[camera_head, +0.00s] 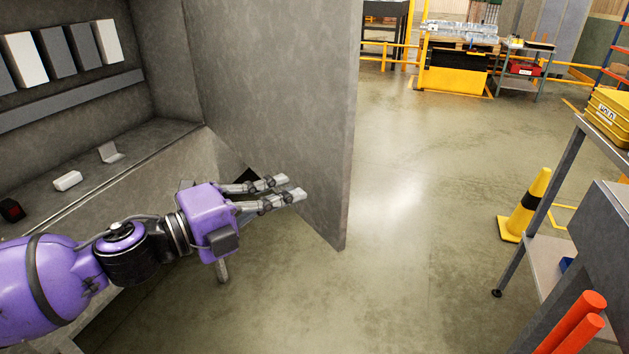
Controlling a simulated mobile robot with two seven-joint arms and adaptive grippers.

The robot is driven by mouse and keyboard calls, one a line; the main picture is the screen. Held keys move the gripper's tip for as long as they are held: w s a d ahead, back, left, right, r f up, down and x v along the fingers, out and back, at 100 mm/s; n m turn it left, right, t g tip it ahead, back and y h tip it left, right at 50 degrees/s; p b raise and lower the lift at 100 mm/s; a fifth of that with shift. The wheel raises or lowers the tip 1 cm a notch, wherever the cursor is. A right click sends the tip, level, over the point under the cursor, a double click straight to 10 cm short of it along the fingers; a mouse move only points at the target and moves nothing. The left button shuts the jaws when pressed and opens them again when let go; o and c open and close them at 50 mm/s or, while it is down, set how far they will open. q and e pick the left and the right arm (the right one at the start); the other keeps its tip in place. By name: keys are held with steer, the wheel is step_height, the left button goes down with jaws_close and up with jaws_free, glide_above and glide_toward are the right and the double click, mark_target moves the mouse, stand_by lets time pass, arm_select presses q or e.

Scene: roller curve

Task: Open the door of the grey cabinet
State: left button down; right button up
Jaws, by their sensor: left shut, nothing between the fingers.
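The grey cabinet (175,60) fills the left of the view, with its inside showing. Its door (285,95) stands swung out wide at the middle of the view. My left gripper (292,188) is shut and empty, in front of the door's inner face near its lower part. I cannot tell whether the fingertips touch the door. The door's handle does not show. My right gripper is not in view.
Inside the cabinet are grey and white modules (60,50) and a small white block (67,181). A yellow cone (525,205) and a grey cart (556,262) stand at the right. The floor (410,200) right of the door is clear.

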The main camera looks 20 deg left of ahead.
mark_target(328, 174)
arm_select(q)
steer(key=x, duration=0.5)
steer(key=shift+w, duration=0.1)
steer(key=shift+w+d, duration=0.5)
steer(key=shift+w, duration=0.1)
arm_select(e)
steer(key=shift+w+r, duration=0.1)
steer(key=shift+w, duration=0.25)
